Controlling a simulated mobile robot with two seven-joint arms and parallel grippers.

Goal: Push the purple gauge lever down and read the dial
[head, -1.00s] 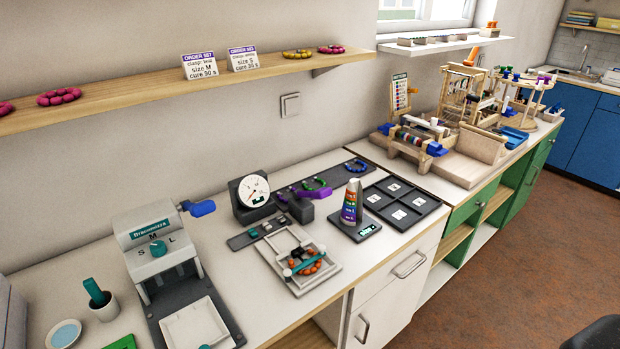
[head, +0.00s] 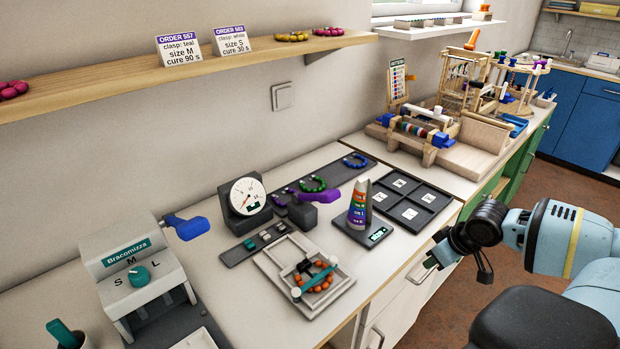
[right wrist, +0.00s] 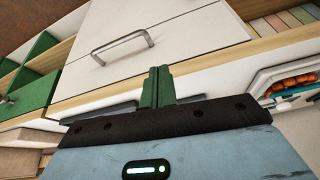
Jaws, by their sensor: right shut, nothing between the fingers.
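The purple gauge lever (head: 321,196) sticks up and to the right from a dark grey block (head: 297,214) on the counter. The dial (head: 248,195) is a white round face in a dark housing, just left of the lever. Its needle shows, but the reading is too small to tell. My right gripper (head: 431,262) is at the counter's front edge, right of and nearer than the lever, apart from it. In the right wrist view its green fingers (right wrist: 157,85) are together and empty, before a white drawer front. My left gripper is not in view.
A size cone (head: 358,205) on a scale stands right of the lever. A tray with orange beads (head: 305,276) lies in front of the block. A compartment tray (head: 412,203) is at the right.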

